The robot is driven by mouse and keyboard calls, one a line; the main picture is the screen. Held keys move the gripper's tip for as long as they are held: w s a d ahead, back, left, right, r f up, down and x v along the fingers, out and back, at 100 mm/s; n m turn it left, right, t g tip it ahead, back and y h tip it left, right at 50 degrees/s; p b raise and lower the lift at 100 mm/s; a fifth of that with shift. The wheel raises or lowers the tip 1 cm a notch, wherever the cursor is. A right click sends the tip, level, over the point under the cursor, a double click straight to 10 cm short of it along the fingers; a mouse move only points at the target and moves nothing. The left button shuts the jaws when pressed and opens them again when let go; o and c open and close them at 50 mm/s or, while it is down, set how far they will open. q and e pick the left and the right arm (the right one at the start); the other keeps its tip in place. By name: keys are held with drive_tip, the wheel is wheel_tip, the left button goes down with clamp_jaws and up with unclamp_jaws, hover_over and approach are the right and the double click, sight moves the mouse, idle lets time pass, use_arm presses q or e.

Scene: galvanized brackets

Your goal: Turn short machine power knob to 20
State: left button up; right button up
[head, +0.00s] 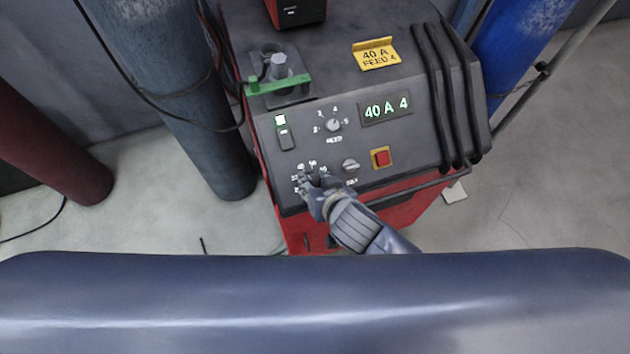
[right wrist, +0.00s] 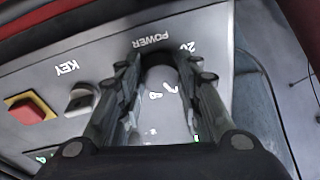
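The welding machine (head: 290,190) has a sloped dark front panel. My right gripper (head: 308,187) is at the panel's lower left, over the power dial, and hides the power knob in the head view. In the right wrist view my right gripper's fingers (right wrist: 158,62) stand on both sides of a dark rounded knob below the POWER label (right wrist: 153,40). I cannot tell whether they touch it. The number 20 (right wrist: 186,47) shows right of the fingers. The display (head: 386,106) reads 40 A 4. My left gripper is not in view.
The feed knob (head: 334,125), the key switch (head: 350,165) and a red button (head: 381,158) share the panel. A yellow tag (head: 375,54) reads 40 A FEED 4. Gas cylinders (head: 195,110) stand left; a blue one (head: 520,45) stands right.

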drive_tip(key=shift+n, duration=0.3)
drive_tip(key=n, duration=0.4)
drive_tip(key=shift+w+d+n+g, duration=0.1)
drive_tip(key=shift+d+n+g, duration=0.05)
drive_tip(key=shift+n+g, duration=0.15)
drive_tip(key=n, duration=0.4)
drive_tip(key=shift+w+r+n+g, duration=0.1)
drive_tip(key=shift+n+g, duration=0.2)
drive_tip(key=n, duration=0.4)
drive_tip(key=shift+w+g, duration=0.1)
drive_tip(key=shift+g, duration=0.3)
drive_tip(key=shift+r+n, duration=0.1)
drive_tip(key=shift+n, duration=2)
drive_tip(key=o, duration=1.1)
drive_tip(key=shift+c, duration=0.2)
drive_tip(key=shift+r, duration=0.1)
drive_tip(key=v, duration=1.1)
drive_tip(key=shift+r, duration=0.4)
